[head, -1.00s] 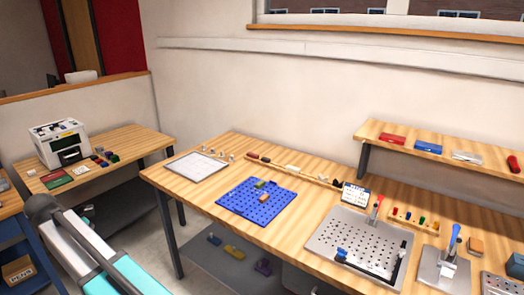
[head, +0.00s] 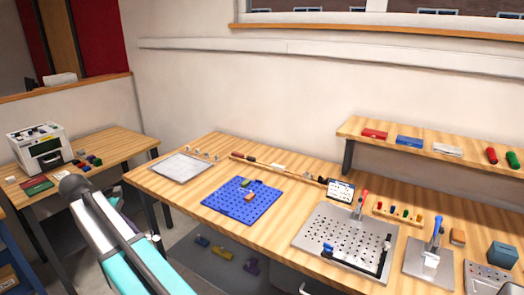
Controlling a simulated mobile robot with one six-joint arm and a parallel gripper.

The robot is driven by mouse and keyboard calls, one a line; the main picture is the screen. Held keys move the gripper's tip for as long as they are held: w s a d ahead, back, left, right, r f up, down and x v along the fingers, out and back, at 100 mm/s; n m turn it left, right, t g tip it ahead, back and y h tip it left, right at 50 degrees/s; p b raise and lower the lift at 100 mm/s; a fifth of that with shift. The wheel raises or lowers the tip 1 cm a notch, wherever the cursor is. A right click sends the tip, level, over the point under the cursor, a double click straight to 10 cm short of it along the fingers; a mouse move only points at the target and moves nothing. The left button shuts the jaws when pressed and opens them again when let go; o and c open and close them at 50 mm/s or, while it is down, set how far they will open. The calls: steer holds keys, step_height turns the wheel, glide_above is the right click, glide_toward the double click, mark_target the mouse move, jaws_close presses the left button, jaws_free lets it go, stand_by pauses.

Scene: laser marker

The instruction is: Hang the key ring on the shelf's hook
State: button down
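The raised wooden shelf (head: 352,128) stands at the back right in the head view, above the long workbench. I cannot make out a hook on it. I cannot make out a key ring anywhere in this view. My arm (head: 112,240) shows at the lower left as grey and teal links. Its gripper end is out of the picture, so I cannot see whether it holds anything.
The workbench (head: 305,235) carries a blue pegboard (head: 243,199), a grey perforated plate (head: 325,235), a marker rack (head: 398,213) and a teal box (head: 502,255). A side table with a white machine (head: 38,147) stands left. Bins lie below the bench.

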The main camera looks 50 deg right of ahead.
steer(key=s+d+r+m+h, duration=0.2)
steer(key=s+d, duration=0.2)
steer(key=d, duration=0.7)
steer(key=s+d+r+m+h+b, duration=0.1)
steer(key=s+d+r+m, duration=0.15)
steer(key=d, duration=0.85)
steer(key=s+d+r+m+h, duration=0.2)
steer(key=s+d, duration=0.2)
steer(key=d, duration=0.8)
steer(key=s+d+r+m+g+h, duration=0.1)
steer(key=s+d+r, duration=0.3)
steer(key=s+d, duration=0.3)
steer(key=s+d+r+m+g+h+b, duration=0.1)
steer(key=s+d+r+m+g+h, duration=0.1)
steer(key=s+d, duration=0.6)
steer(key=s+d+r+m+g+h, duration=0.1)
steer(key=s+d+r+m, duration=0.1)
steer(key=s+d+r, duration=0.3)
steer(key=s+d, duration=0.3)
steer(key=s, duration=0.4)
steer(key=shift+r+g+h, duration=0.3)
steer(key=shift+h, duration=0.1)
steer(key=shift+s+d+m, duration=0.1)
steer(key=shift+d+m, duration=0.1)
steer(key=shift+m, duration=0.05)
steer(key=d+f+b, duration=0.1)
steer(key=d+b, duration=0.1)
steer(key=d, duration=0.6)
steer(key=shift+w+d+f, duration=0.25)
steer(key=shift+f, duration=0.1)
